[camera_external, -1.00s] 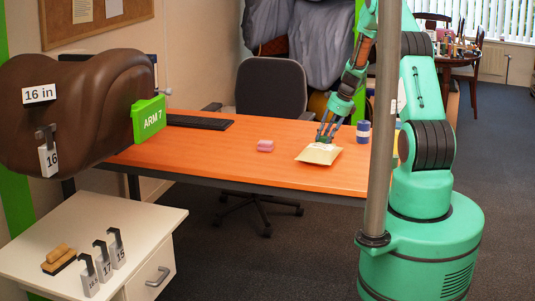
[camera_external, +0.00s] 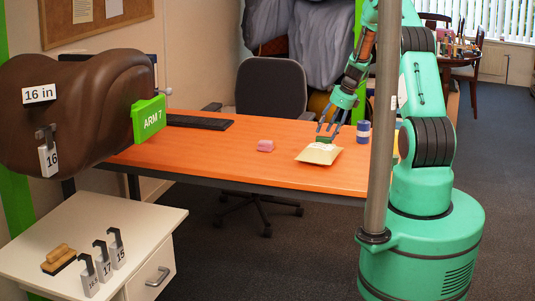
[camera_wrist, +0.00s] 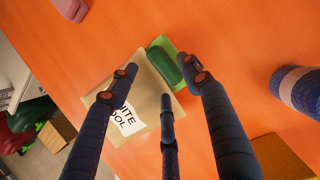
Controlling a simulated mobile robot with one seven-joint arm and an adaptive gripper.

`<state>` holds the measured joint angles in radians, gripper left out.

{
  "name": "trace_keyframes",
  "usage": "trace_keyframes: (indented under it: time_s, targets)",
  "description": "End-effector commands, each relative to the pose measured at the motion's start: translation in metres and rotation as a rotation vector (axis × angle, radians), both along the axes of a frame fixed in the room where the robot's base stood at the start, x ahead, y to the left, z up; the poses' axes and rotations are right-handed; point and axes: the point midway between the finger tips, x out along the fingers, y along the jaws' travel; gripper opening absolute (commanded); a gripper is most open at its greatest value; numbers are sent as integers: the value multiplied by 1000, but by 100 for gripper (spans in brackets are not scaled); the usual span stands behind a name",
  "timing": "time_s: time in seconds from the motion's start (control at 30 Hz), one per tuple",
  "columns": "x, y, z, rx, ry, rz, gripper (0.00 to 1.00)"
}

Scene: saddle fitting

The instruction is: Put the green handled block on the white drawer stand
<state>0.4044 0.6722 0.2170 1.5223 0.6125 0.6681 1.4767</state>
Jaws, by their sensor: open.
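The green handled block (camera_wrist: 166,66) lies on the orange desk, beside or partly behind a beige packet with a white label (camera_wrist: 128,119). In the external view the block is a small dark green patch (camera_external: 325,140) under my fingers, by the packet (camera_external: 319,155). My gripper (camera_external: 331,128) is open above the block. In the wrist view its fingers (camera_wrist: 160,85) are spread around the block and packet, with nothing held. The white drawer stand (camera_external: 112,215) is at the lower left, far from my gripper.
A pink block (camera_external: 265,146) and a blue cylinder (camera_external: 363,131) are on the desk (camera_external: 225,160). The stand holds a brown-handled brush (camera_external: 58,258) and several numbered gauges (camera_external: 105,260). A brown saddle (camera_external: 100,90) hangs above it. The stand's back right top is bare.

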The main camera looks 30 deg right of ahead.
Motion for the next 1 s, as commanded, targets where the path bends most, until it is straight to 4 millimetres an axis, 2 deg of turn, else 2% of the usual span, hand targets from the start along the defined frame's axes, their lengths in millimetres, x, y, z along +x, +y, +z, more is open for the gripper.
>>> trace_keyframes:
  time_s: [0.03,0.3,0.5,0.67,1.0]
  targets:
    - [-2,-3,11,-1,-2,-1,49]
    - [-14,-15,52,-2,-2,0,49]
    - [-21,-22,73,-2,-2,0,49]
    - [-24,-24,80,-1,-1,1,49]
    - [-24,-24,81,0,0,1,49]
